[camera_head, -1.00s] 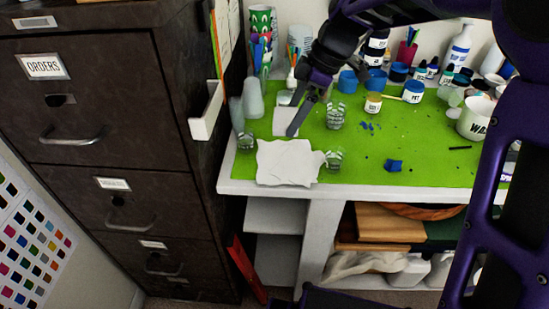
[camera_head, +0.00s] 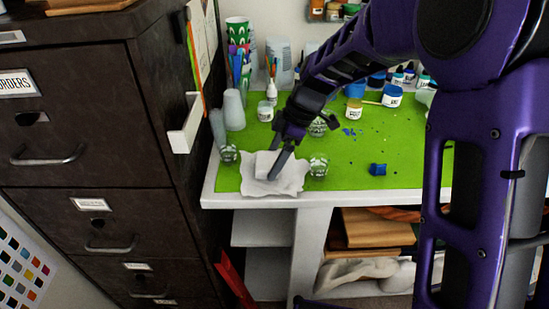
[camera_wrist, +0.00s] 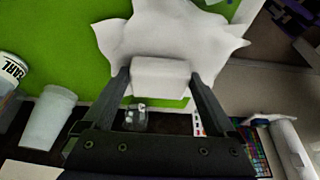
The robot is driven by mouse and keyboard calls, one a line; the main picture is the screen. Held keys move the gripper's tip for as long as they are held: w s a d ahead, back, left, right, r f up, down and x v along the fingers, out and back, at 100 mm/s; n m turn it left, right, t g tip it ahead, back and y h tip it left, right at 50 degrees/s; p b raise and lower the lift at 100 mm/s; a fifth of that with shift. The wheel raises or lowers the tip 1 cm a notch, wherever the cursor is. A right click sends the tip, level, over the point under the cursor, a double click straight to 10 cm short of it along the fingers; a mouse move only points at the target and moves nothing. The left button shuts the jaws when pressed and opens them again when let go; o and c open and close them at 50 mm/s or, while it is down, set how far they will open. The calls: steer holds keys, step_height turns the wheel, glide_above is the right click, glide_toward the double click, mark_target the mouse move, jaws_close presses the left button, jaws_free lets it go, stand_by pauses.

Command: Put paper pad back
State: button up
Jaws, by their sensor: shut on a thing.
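The white paper pad (camera_head: 264,163) is a small pale block between the fingers of my gripper (camera_head: 275,168). In the wrist view the pad (camera_wrist: 160,82) sits squarely between the two dark fingers, which are shut on its sides. In the head view the pad overlaps a crumpled white cloth or paper sheet (camera_head: 291,182) at the front left of the green mat (camera_head: 340,178). I cannot tell whether the pad touches this sheet or is held just above it. One finger hides part of the pad in the head view.
Small clear cups (camera_head: 318,167) stand right of the crumpled sheet, another (camera_head: 229,154) to its left. A blue piece (camera_head: 377,169) lies on the mat. Paint jars (camera_head: 354,109) stand behind. A dark filing cabinet (camera_head: 95,170) with a white side holder (camera_head: 186,128) stands left.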

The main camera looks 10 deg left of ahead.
steer(key=shift+f, duration=0.2)
steer(key=o, duration=1.6)
steer(key=shift+c, duration=0.2)
steer(key=shift+r, duration=0.1)
steer(key=shift+r, duration=0.2)
steer(key=p+v, duration=0.1)
steer(key=v, duration=1.1)
steer(key=shift+p, duration=0.3)
steer(key=shift+d+f, duration=0.1)
steer(key=shift+d, duration=0.05)
